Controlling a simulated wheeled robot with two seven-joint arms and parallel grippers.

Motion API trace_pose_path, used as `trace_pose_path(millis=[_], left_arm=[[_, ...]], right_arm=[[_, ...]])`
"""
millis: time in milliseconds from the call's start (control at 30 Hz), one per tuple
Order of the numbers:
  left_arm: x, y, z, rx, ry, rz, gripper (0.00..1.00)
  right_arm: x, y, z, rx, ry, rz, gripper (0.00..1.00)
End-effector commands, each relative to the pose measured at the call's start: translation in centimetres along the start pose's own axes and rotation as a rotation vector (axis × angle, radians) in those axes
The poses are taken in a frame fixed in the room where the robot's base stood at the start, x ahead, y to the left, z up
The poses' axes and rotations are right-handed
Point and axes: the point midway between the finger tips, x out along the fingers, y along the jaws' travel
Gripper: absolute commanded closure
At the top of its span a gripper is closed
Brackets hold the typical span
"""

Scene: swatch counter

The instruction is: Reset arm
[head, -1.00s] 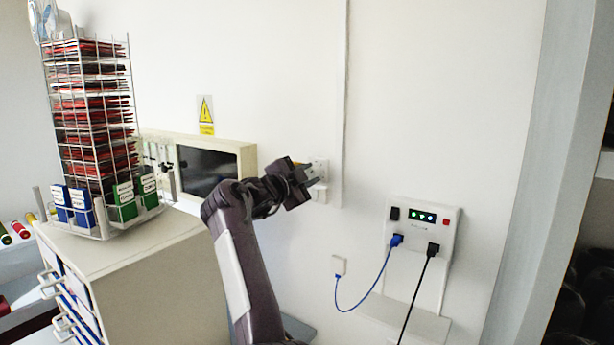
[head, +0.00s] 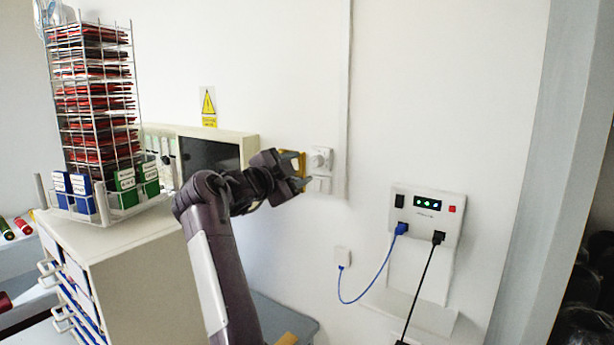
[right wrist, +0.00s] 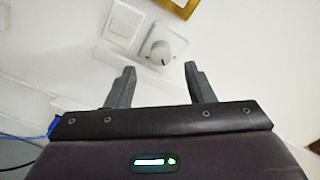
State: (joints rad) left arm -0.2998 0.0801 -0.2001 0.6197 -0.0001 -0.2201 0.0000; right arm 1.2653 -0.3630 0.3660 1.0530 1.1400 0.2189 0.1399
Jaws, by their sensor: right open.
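My right arm rises from the bottom of the head view, and its gripper (head: 304,172) is near the wall by a white dial plate (head: 320,159) and a switch plate (head: 319,185). In the right wrist view the two dark fingers of the gripper (right wrist: 158,85) stand apart with nothing between them. The dial (right wrist: 161,50) and the white switch (right wrist: 122,24) show on the wall beyond the fingertips. My left gripper is not in view.
A white drawer cabinet (head: 150,265) carries a wire rack of red swatches (head: 95,100) at the left. A monitor (head: 210,155) stands behind my arm. A wall box (head: 427,214) with a blue cable (head: 375,285) and a black cable is at the right.

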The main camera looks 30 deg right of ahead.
Motion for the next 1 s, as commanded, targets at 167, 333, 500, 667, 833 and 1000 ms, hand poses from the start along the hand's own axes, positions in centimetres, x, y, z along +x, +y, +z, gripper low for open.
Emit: trace_pose_path(millis=[167, 333, 500, 667, 833, 1000], left_arm=[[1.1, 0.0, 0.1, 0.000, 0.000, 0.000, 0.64], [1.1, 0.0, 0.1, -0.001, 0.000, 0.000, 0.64], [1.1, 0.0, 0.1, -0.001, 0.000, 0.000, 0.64], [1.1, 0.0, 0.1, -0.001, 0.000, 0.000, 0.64], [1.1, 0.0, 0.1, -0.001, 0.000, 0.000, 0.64], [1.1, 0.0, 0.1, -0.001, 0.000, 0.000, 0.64]], right_arm=[[-1.8, 0.1, 0.1, 0.000, 0.001, -0.001, 0.52], [-2.0, 0.0, -0.1, 0.000, 0.002, 0.001, 0.52], [-2.0, 0.0, -0.1, 0.000, 0.002, 0.001, 0.52], [-2.0, 0.0, -0.1, 0.000, 0.002, 0.001, 0.52], [-1.2, 1.4, 1.0, -0.013, -0.023, -0.005, 0.52], [1.2, 6.9, 4.8, -0.077, -0.144, -0.061, 0.52]])
